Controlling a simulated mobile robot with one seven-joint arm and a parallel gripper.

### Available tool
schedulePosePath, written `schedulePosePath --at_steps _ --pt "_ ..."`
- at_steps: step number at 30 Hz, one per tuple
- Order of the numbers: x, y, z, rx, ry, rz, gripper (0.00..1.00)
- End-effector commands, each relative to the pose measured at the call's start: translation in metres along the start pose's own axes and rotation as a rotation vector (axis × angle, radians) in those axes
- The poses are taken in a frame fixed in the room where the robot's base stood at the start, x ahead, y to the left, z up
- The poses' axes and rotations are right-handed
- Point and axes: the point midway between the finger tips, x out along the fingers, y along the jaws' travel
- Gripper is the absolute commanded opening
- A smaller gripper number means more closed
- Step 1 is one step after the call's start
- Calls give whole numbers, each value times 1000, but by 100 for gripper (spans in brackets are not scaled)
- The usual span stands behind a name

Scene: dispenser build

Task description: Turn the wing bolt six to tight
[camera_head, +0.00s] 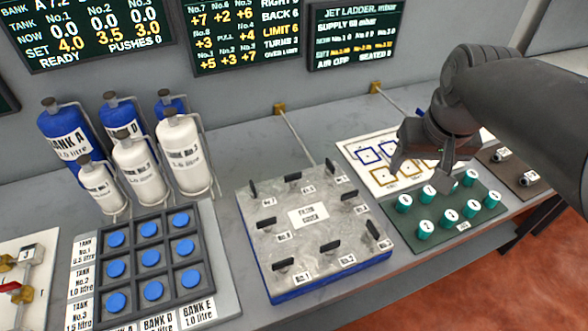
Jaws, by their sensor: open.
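A grey metal plate (309,242) on a blue base sits at the middle of the bench. Several black wing bolts stand around its edge, with a white label at its centre. The small number tags are mostly too small to read. The back-middle wing bolt (293,177) is likely number six, but I cannot confirm its tag. My gripper (420,172) is open, to the right of the plate, above the white marked card (352,150) and the back of the green tray (438,240). It is apart from every wing bolt. I see nothing between its fingers.
The green tray holds several numbered teal caps. A brown block (522,188) lies at far right. At left are bottles (180,150) and a grey rack (208,290) with blue discs. Rods (300,140) lean behind the plate. Dark display boards (235,35) hang on the wall.

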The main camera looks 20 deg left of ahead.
Motion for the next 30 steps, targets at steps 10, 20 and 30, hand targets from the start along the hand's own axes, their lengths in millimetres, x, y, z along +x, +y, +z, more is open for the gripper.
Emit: schedulePosePath --at_steps 10,20,30 --pt "47 -111 -81 -245 -153 -54 65" --pt "95 -214 -109 -420 -259 -74 65" --pt "121 -232 -104 -449 -279 -76 65"
